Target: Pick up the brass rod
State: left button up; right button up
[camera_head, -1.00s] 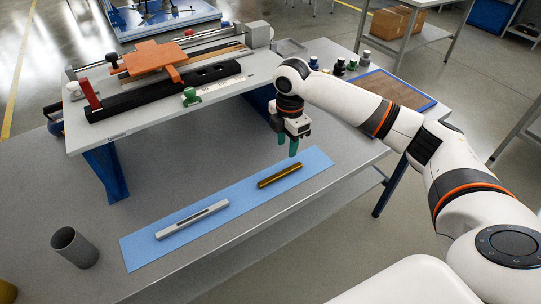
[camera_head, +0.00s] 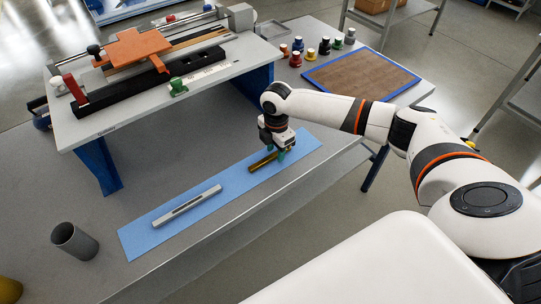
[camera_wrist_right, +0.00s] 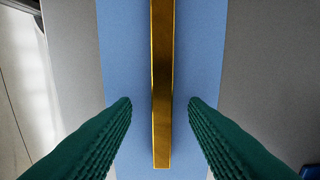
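The brass rod (camera_head: 262,162) lies on the blue mat (camera_head: 236,182) on the grey bench, near the mat's far right part. My right gripper (camera_head: 274,156) is right over the rod and hides part of it. In the right wrist view, the rod (camera_wrist_right: 162,80) runs lengthwise between the two green ridged fingers (camera_wrist_right: 160,105). A gap shows on each side, so the gripper is open and not touching the rod. My left gripper is not in view.
A silver slotted bar (camera_head: 187,205) lies on the same mat to the left. A grey cup (camera_head: 75,241) stands at the front left. A raised platform (camera_head: 165,100) with an orange-topped fixture stands behind. Several small bottles (camera_head: 310,52) and a blue-edged brown board (camera_head: 362,75) are at the back right.

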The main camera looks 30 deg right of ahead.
jog(key=shift+w+f, duration=0.1)
jog(key=shift+f, duration=0.25)
jog(key=shift+r, duration=0.1)
grip_shut()
